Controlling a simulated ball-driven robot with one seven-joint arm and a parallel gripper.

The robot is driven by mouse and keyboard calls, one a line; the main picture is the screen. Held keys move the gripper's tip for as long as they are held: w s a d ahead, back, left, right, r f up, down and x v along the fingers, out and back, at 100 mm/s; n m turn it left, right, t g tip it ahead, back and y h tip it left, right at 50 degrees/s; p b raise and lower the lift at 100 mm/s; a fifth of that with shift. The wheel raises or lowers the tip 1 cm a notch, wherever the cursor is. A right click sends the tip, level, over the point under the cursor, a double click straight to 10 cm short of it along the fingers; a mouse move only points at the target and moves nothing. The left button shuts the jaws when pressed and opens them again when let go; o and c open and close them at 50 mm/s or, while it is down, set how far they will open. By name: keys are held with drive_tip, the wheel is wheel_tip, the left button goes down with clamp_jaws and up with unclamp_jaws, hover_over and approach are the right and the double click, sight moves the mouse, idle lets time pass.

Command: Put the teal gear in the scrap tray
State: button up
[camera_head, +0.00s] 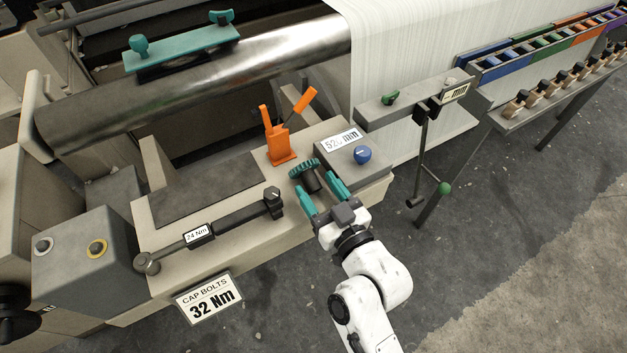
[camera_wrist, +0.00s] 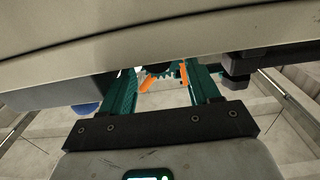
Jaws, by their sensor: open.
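The teal gear (camera_head: 303,168) is a dark teal toothed disc over a dark cylinder, near the front right of the beige bench. In the wrist view part of its toothed rim (camera_wrist: 158,71) shows between the fingers, the rest hidden by a pale edge. My gripper (camera_head: 321,190) is open, its teal fingers apart and empty just in front of the gear and cylinder. I cannot tell whether a fingertip touches them. The fingers also show in the wrist view. No thing is clearly recognisable as the scrap tray; a dark rectangular surface (camera_head: 205,188) lies on the bench.
An orange holder (camera_head: 281,145) with handles stands behind the gear. A grey box with a blue knob (camera_head: 362,154) is close on the right. A torque wrench (camera_head: 215,228) lies along the front left. A hanging bracket (camera_head: 425,130) and a rack (camera_head: 540,95) stand further right.

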drive_tip(key=b+v, duration=0.1)
drive_tip(key=v, duration=0.8)
drive_tip(key=shift+b, duration=0.35)
drive_tip(key=shift+s+d+f, duration=0.1)
drive_tip(key=shift+d, duration=0.05)
